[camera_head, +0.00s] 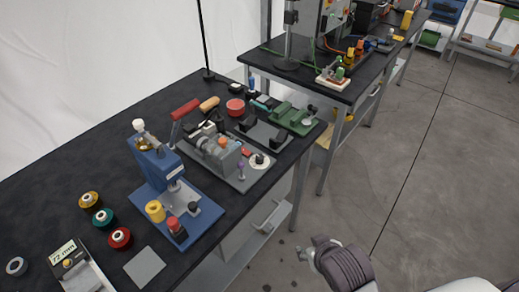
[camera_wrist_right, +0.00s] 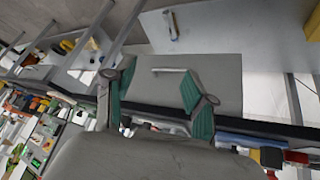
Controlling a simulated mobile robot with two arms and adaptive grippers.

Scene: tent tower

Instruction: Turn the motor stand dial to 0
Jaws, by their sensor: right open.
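The motor stand (camera_head: 222,155) is a grey base with a grey motor block, standing near the table's right edge. A round white dial plate (camera_head: 259,161) with a dark knob sits at its front right corner; its reading is too small to tell. My right gripper (camera_head: 304,255) is off the table's front edge, over the floor, apart from the stand. In the right wrist view, its two green-padded fingers (camera_wrist_right: 160,90) are spread with nothing between them. My left gripper is not in view.
A blue press (camera_head: 158,170) stands left of the motor stand, and a green fixture (camera_head: 295,118) stands behind it to the right. Spools (camera_head: 120,238) and a grey plate (camera_head: 145,268) lie at the front left. The floor (camera_head: 400,200) right of the table is clear.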

